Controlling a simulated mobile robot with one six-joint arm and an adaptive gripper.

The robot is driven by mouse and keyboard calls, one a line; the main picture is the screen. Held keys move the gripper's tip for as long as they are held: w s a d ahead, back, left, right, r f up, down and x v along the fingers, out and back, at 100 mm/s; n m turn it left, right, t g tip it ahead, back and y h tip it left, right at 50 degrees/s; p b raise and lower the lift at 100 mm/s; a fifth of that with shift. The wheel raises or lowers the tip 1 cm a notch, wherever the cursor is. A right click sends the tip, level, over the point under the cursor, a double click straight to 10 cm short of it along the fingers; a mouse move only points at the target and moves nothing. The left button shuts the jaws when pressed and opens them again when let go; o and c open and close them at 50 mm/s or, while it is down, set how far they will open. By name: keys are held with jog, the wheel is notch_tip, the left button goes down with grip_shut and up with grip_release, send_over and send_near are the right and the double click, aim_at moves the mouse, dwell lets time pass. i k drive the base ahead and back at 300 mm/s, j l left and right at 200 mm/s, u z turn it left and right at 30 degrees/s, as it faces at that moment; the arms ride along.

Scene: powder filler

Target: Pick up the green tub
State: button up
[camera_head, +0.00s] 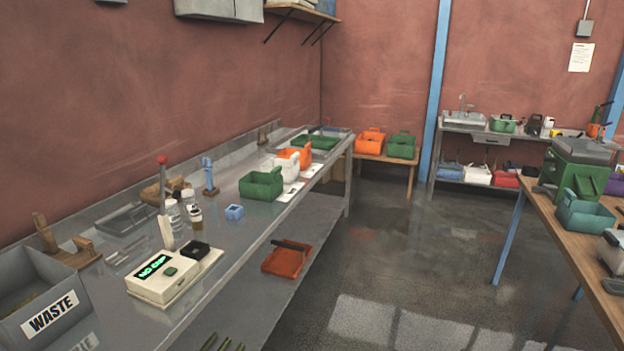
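Several green tubs are in view, and I cannot tell which one the task means. The nearest green tub (261,187) stands upright on the long metal bench, in front of a white tub (286,167) and an orange tub (295,156). Another green tub (401,147) stands on a low wooden table beside an orange tub (370,142). A smaller green tub (502,125) is by the sink at the back. A teal-green tub (584,215) is on the right table. My gripper is not in this view.
The metal bench (220,225) also carries a scale (163,279), a small blue cup (234,212), bottles and a grey WASTE bin (40,290). The wooden table (560,235) edges the right. The floor between is clear.

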aim_at(255, 185)
jog(key=i+z, duration=0.25)
jog(key=i, duration=1.8)
jog(key=i+j+u, duration=0.15)
jog(key=i+u, duration=0.15)
jog(key=u, duration=0.15)
jog(key=i+u, duration=0.65)
jog(key=u, duration=0.2)
jog(key=i+l+u, duration=0.2)
jog(key=u, duration=0.2)
jog(key=i+l+u, duration=0.3)
jog(key=u, duration=0.15)
jog(key=i+l+u, duration=0.3)
jog(key=i+j, duration=0.05)
jog(key=j, duration=0.05)
